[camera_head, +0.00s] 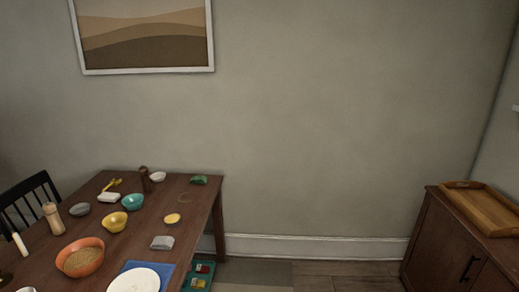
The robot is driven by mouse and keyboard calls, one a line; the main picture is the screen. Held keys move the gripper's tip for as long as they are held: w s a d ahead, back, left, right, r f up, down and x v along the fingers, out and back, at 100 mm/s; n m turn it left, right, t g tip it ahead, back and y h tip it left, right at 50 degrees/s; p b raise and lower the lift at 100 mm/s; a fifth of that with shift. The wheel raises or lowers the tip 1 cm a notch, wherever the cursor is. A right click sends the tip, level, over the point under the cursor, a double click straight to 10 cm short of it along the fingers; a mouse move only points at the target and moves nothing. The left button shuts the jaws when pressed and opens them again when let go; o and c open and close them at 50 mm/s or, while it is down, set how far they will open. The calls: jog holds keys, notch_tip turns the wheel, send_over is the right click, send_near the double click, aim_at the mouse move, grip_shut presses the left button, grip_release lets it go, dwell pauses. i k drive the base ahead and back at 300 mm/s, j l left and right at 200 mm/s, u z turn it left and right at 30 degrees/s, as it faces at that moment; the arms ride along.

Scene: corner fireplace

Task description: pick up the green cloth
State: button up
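A small green cloth (198,180) lies crumpled near the far right corner of the dark wooden table (205,215). The table is at the left of the head view. Nothing covers the cloth. My gripper is not in this view, so its place and state do not show.
Near the cloth are a small white bowl (158,176), a dark brown upright object (145,180) and a yellow round item (172,218). Several bowls and a white plate (134,280) stand nearer. A cabinet (445,240) stands at right; floor between is open.

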aim_at(202, 179)
jog(key=i+u, duration=0.1)
jog(key=i, duration=0.8)
jog(key=i+l+u, duration=0.15)
jog(key=i, duration=0.7)
jog(key=i+u, duration=0.75)
jog(key=i+l+u, duration=0.2)
jog(key=u, duration=0.15)
jog(key=i+u, duration=0.4)
jog(key=i+l+u, duration=0.15)
jog(key=u, duration=0.3)
jog(key=i+l+u, duration=0.25)
jog(key=u, duration=0.15)
jog(key=i+l+u, duration=0.2)
jog(key=u, duration=0.2)
jog(key=l, duration=0.1)
